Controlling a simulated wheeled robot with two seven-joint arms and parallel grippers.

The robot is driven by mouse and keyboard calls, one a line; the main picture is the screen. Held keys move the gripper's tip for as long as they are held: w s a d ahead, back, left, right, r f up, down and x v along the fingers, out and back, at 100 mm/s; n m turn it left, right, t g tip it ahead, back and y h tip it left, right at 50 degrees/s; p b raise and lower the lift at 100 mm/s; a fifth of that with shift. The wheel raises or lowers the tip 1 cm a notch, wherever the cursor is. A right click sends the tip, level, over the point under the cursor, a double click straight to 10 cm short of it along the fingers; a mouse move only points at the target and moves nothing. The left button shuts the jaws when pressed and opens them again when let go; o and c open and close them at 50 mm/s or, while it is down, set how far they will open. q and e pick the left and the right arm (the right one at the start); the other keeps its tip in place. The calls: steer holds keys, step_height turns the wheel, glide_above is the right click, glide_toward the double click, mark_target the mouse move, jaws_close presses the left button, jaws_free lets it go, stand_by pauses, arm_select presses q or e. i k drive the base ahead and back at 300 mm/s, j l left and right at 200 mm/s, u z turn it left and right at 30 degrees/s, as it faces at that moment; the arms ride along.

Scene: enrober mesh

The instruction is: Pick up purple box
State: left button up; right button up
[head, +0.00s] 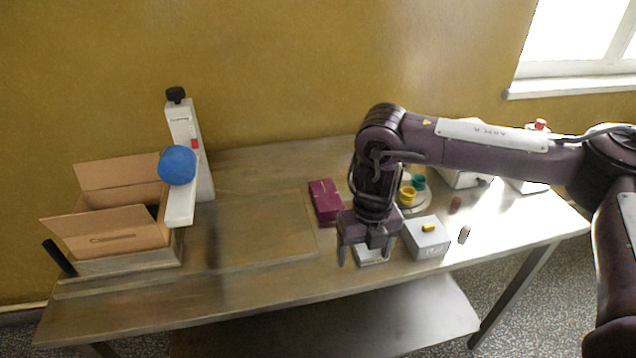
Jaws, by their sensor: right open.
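The purple box (325,201) lies on the table, left of my right gripper and a little behind it. My right gripper (363,258) points down over the front part of the table, its fingers apart, with a small white object (374,256) beneath or behind it. I cannot tell whether the fingers touch that object. The gripper is apart from the purple box in the picture, though its wrist comes near the box's right edge. My left gripper is not in view.
A grey box with a yellow piece on top (427,237) stands right of the gripper. Yellow and teal cups (407,195) stand behind. The table's middle left (260,225) is clear.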

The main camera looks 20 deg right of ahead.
mark_target(327, 201)
steer(key=i, duration=0.9)
